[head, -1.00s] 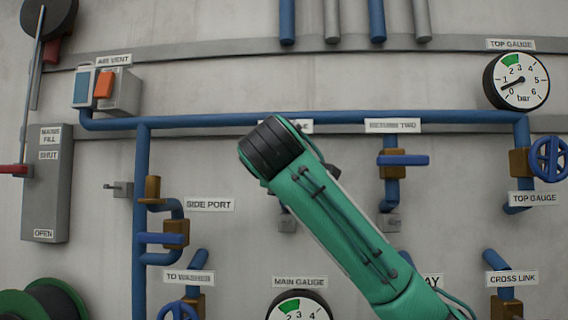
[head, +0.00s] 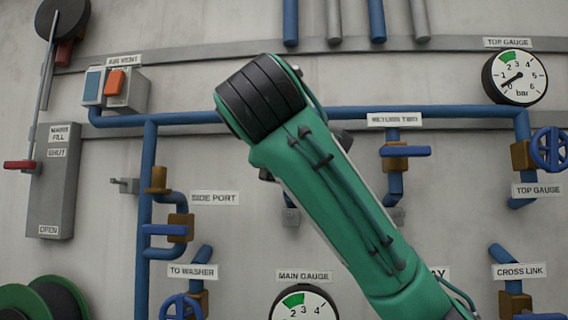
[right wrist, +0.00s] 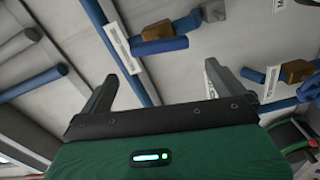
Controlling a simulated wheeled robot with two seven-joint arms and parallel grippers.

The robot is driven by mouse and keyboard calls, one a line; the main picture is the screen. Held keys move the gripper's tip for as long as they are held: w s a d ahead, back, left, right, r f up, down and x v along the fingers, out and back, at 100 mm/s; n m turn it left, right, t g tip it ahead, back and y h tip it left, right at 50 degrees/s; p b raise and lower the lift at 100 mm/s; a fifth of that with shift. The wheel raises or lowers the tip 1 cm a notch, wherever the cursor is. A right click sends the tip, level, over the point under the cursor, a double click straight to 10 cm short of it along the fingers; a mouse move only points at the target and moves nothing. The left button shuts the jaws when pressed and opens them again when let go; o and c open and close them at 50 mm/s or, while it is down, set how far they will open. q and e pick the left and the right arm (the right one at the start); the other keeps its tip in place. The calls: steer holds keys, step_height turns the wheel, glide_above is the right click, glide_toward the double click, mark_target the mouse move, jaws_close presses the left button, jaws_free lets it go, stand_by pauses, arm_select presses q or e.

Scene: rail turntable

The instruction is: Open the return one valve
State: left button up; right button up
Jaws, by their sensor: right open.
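The return one valve is hidden behind my green right arm in the head view; only a grey fitting (head: 290,216) shows below that spot. My right gripper (right wrist: 160,86) is open and empty in the right wrist view, its two dark fingers apart. Beyond the fingers, a valve with a blue lever (right wrist: 160,46) and brass body (right wrist: 158,30) sits beside a white label (right wrist: 122,45). I cannot read the label, so I cannot tell which valve it is. The fingers appear apart from that lever. My left gripper is not in view.
The blue main pipe (head: 440,112) runs across the wall. The return two valve (head: 405,151) is right of my arm, its lever horizontal. The side port valve (head: 165,229) and air vent box (head: 125,90) are left. The top gauge (head: 515,77) is upper right.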

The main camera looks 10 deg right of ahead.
steer(key=shift+b+v, duration=0.3)
steer(key=shift+v, duration=1)
steer(key=shift+w+f, duration=0.1)
